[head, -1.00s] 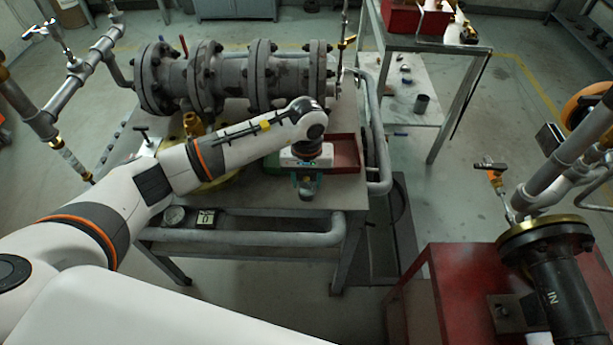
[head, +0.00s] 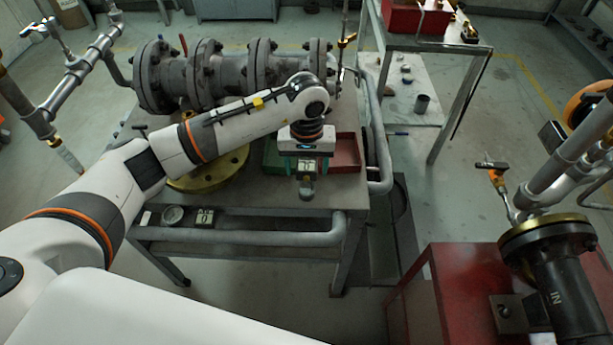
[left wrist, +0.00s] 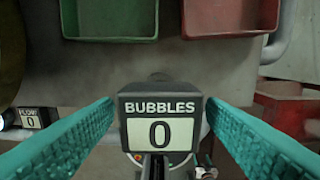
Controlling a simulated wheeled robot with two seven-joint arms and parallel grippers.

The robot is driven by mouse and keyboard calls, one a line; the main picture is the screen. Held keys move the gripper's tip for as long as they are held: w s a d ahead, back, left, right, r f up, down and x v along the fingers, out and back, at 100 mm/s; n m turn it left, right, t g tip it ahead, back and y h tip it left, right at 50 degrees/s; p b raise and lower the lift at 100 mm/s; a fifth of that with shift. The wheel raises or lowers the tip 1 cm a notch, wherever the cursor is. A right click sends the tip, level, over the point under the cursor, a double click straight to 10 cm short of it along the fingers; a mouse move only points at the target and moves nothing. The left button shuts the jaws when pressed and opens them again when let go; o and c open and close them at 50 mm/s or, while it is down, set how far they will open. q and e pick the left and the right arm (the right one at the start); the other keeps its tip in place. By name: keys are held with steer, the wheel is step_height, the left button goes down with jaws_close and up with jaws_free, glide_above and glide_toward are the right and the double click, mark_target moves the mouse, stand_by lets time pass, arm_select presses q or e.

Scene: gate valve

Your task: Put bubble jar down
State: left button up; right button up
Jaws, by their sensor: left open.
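The bubble jar (head: 306,187) is near the front edge of the metal table (head: 260,192). In the left wrist view the bubble jar (left wrist: 160,128) shows a dark housing with a pale display reading "BUBBLES 0". My left gripper (head: 306,168) is over and behind the jar. In the left wrist view its two teal fingers (left wrist: 158,140) are spread wide, one on each side of the jar, with visible gaps between. The jar's lower part is hidden in the left wrist view. My right gripper is not in view.
A green tray (left wrist: 110,28) and a red tray (head: 347,153) lie behind the jar. A yellow flange (head: 215,178) is to its left. A gauge (head: 172,214) and a small display (head: 205,217) sit at the table's front left. Large grey flanged pipework (head: 230,75) stands at the back.

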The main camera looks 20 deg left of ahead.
arm_select(q)
step_height(320, 180, up, 7)
steer(key=shift+r+b, duration=0.2)
steer(key=shift+b, duration=0.4)
